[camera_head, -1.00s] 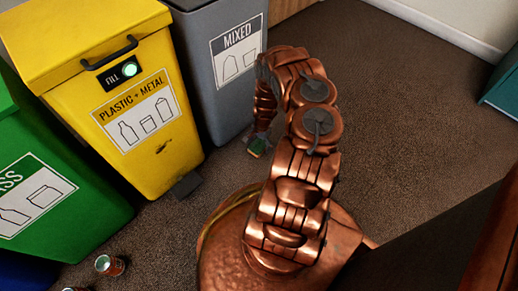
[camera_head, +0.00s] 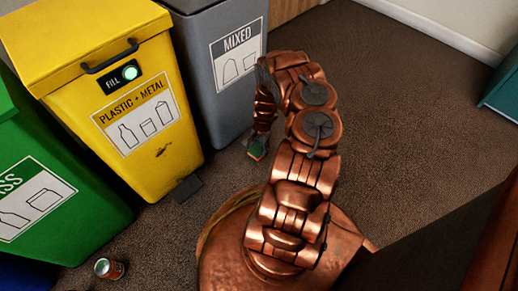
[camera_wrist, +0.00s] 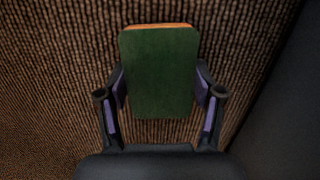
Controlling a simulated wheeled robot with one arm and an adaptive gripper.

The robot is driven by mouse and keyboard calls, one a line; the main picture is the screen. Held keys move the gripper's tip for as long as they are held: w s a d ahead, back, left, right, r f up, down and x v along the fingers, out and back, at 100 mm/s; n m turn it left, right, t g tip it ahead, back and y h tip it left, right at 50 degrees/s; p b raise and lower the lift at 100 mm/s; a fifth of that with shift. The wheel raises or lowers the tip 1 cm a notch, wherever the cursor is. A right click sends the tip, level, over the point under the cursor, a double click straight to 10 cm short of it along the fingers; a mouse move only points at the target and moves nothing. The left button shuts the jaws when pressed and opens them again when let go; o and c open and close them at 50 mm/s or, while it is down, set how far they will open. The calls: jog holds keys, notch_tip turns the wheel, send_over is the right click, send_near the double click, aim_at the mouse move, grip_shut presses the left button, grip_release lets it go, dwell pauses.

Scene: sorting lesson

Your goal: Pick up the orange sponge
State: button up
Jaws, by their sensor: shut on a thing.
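The sponge (camera_wrist: 158,72) is between the two fingers of my gripper (camera_wrist: 160,92) in the wrist view. Its dark green face is towards the camera, and a thin orange edge shows along its far end. My gripper is shut on it, with the purple pads against its two sides. In the head view the sponge (camera_head: 257,149) is small beside the grey bin's base, partly hidden by my arm. Whether it touches the carpet is hard to tell.
The grey MIXED bin (camera_head: 212,100) stands close to the sponge. The yellow PLASTIC + METAL bin (camera_head: 125,160) and a green bin (camera_head: 75,215) stand to the left. A can (camera_head: 109,268) lies at bottom left. The carpet on the right (camera_head: 400,120) is clear.

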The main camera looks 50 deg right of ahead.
aim_at(258, 149)
notch_tip(258, 149, up, 4)
jog(key=p, duration=0.3)
jog(key=shift+r, duration=0.15)
jog(key=s+a+p, duration=0.1)
jog(key=s+p, duration=0.3)
jog(key=s+a+p, duration=0.2)
jog(key=s+p, duration=0.2)
jog(key=s, duration=0.1)
jog(key=s+a+p, duration=0.2)
jog(key=s+p, duration=0.2)
jog(key=shift+s+r+p, duration=0.15)
jog(key=shift+r+p, duration=0.25)
jog(key=shift+s+a+p, duration=0.25)
jog(key=shift+s+p, duration=0.3)
jog(key=shift+s, duration=0.3)
jog(key=shift+o, duration=0.8)
jog(key=c, duration=0.5)
